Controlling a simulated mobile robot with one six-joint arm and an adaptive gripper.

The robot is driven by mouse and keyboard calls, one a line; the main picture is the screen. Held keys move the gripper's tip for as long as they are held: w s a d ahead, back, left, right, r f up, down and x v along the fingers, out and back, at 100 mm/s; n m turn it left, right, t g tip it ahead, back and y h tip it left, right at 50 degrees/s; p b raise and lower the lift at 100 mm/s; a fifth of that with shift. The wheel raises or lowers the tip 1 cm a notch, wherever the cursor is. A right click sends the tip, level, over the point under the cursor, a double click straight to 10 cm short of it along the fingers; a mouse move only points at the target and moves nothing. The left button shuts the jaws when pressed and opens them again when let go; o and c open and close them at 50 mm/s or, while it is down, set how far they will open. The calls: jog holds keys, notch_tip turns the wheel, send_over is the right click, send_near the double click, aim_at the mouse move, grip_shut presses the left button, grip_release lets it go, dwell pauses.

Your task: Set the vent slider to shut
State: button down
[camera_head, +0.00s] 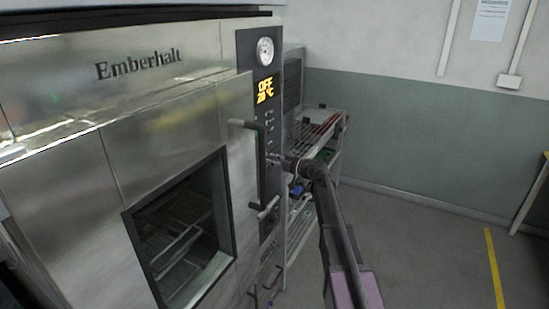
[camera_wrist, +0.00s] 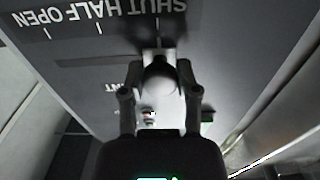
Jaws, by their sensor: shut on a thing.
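The vent slider's rounded knob (camera_wrist: 159,76) stands out from a dark panel in the wrist view. My gripper (camera_wrist: 158,88) is shut on it, one finger on each side. The knob lines up with the tick under the word SHUT, at the right end of the upside-down scale (camera_wrist: 100,24); HALF and OPEN lie to its left. In the head view my gripper (camera_head: 287,162) reaches the oven's narrow control panel (camera_head: 267,125), right of the door handle. The slider is too small or hidden to make out there.
The steel oven (camera_head: 60,175) fills the left, with its black door handle (camera_head: 261,165) close to my gripper. The display reads OFF and 20 °C. A wire rack trolley (camera_head: 325,135) stands just behind my arm. The floor at right is open, with a yellow line.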

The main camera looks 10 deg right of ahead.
jog(key=shift+s+a, duration=0.2)
jog(key=shift+c, duration=1.6)
grip_release()
jog(key=shift+d, duration=0.15)
jog(key=v, duration=1.1)
jog(key=shift+s+d, duration=0.25)
jog(key=shift+d, duration=0.05)
